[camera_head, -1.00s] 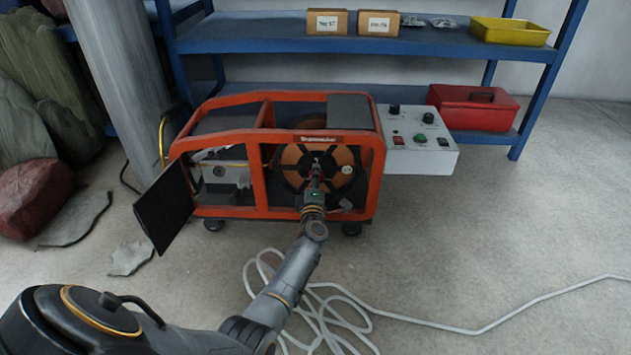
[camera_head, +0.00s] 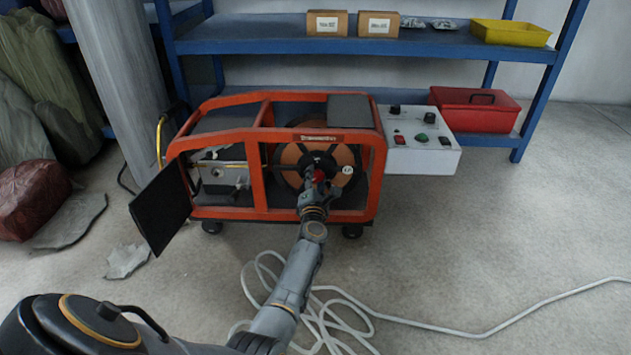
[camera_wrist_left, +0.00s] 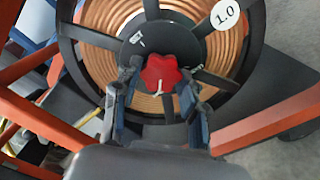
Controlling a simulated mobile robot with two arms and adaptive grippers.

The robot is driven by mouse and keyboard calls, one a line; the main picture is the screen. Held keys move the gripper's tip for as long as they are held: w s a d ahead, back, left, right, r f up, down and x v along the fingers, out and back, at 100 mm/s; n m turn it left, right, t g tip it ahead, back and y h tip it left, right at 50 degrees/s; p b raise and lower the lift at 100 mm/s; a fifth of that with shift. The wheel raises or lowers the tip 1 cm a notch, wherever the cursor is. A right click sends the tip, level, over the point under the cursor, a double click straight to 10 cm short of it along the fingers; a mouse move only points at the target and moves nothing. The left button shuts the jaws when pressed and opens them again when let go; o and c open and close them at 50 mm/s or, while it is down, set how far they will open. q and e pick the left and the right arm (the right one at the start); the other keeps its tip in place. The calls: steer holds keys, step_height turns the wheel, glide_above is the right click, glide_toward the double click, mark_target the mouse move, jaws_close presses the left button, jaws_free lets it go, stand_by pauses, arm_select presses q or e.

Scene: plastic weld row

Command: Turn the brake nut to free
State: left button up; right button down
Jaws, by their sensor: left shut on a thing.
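The brake nut (camera_wrist_left: 161,72) is a red, lobed knob at the middle of the spool's black hub. The copper-coloured spool (camera_head: 345,157) has black spokes and a "1.0" label. My right gripper is not seen.
A black door panel (camera_head: 161,208) hangs open at the machine's left. A grey control box (camera_head: 425,157) stands at its right. Blue shelving (camera_head: 250,46) is behind. A white cable (camera_head: 480,333) lies coiled on the floor in front. The floor to the right is mostly clear.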

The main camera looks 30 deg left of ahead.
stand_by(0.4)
arm_select(q)
steer(key=o, duration=1.1)
steer(key=shift+f, duration=0.1)
steer(key=shift+o, duration=0.2)
